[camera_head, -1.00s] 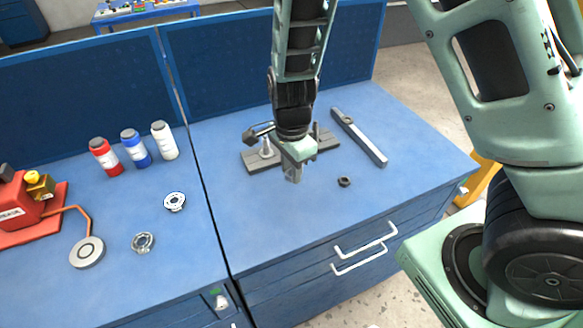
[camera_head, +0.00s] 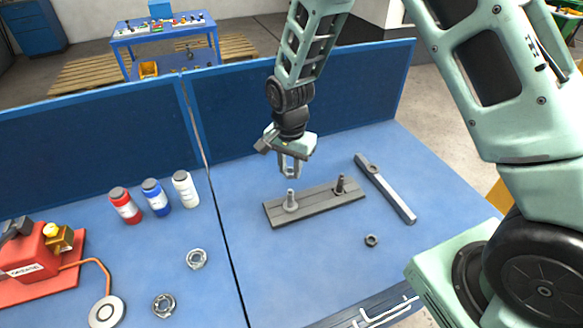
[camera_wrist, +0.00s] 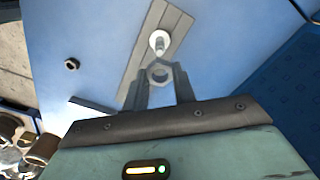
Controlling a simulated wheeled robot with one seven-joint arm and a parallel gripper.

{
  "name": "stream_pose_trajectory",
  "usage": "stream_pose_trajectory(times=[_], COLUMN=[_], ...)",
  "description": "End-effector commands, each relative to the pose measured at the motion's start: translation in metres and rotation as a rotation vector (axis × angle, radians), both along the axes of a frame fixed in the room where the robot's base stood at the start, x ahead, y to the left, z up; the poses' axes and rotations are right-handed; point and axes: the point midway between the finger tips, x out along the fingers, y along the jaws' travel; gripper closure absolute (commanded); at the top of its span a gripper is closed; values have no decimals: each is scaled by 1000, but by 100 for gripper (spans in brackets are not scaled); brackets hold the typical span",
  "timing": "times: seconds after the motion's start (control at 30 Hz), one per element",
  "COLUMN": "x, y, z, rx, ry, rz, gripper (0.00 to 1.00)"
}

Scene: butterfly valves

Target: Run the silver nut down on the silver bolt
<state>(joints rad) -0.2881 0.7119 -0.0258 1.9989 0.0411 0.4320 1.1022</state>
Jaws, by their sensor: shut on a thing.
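My gripper (camera_head: 289,173) is shut on the silver nut (camera_wrist: 157,83), a hexagonal ring held between the fingertips in the wrist view. In the head view the gripper hangs above the plate, a little above the tip of the silver bolt (camera_head: 291,201). The silver bolt stands upright on the left part of a grey grooved plate (camera_head: 318,204) and has a wide round base. In the wrist view the silver bolt (camera_wrist: 159,44) shows just beyond the nut, apart from it. The nut is hard to make out in the head view.
A dark bolt (camera_head: 340,185) stands on the plate's right part. A dark nut (camera_head: 371,240) and a long grey bar (camera_head: 386,190) lie to the right. A blue panel (camera_head: 300,105) stands behind.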

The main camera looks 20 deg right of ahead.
Motion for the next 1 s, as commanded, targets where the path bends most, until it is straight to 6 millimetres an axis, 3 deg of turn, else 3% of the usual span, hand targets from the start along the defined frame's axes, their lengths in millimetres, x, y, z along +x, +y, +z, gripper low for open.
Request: stream_pose_trajectory(times=[0.5,1.0], x=[0,0], y=[0,0], z=[-44,-50], rx=[0,0], ry=[0,0], rz=[-2,-2], gripper=[97,97])
